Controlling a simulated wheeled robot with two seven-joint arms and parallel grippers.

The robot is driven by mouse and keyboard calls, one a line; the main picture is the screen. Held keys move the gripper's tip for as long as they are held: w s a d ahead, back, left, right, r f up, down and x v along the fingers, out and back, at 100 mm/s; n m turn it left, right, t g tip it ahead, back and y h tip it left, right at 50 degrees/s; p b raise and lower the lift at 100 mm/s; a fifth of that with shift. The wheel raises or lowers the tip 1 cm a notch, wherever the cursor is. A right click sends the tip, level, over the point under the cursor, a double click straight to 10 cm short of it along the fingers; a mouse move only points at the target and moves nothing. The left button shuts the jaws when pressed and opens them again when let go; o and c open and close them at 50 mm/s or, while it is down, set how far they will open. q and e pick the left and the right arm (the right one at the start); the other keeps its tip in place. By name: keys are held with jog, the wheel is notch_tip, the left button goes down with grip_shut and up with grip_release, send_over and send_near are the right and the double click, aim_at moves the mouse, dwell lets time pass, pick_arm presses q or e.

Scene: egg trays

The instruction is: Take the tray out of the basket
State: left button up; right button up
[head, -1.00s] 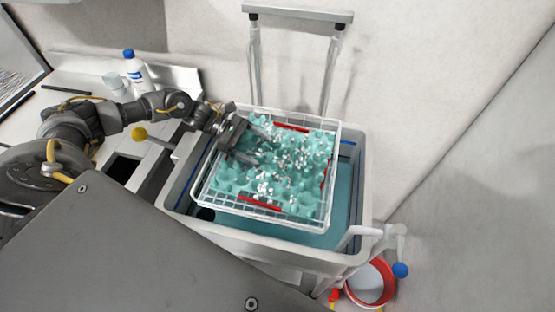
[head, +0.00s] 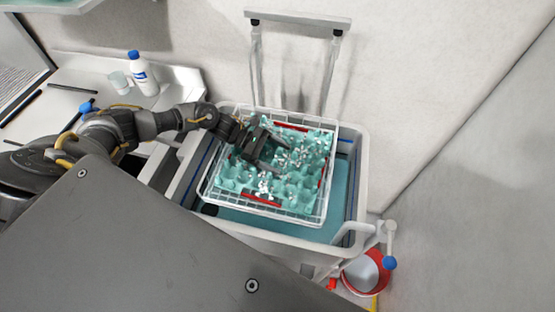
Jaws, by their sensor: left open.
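A teal egg tray (head: 300,188) with bumpy cups and scattered white bits lies in a white wire basket (head: 325,205) in the head view. The basket sits over a large light-grey tub of teal liquid. My left gripper (head: 277,155) is open over the upper left part of the tray, its fingers pointing right. I cannot tell whether the fingers touch the tray. The gripper hides part of the tray and the basket's left rim. My right gripper is not in view.
The grey tub (head: 362,150) surrounds the basket, with teal liquid (head: 338,185) on its right side. A metal frame (head: 298,18) stands behind. A bottle (head: 143,75) and a cup (head: 120,82) stand on the left counter. A red bucket (head: 378,265) is at lower right.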

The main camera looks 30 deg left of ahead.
pick_arm(q)
jog(key=c, duration=1.3)
jog(key=shift+r, duration=0.2)
jog(key=shift+r, duration=0.2)
notch_tip(320, 180, up, 2)
jog(key=shift+b, duration=0.5)
jog(key=s+d+r+b, duration=0.5)
jog(key=s+r+b, duration=0.2)
jog(key=s+r, duration=0.3)
jog(key=s, duration=0.3)
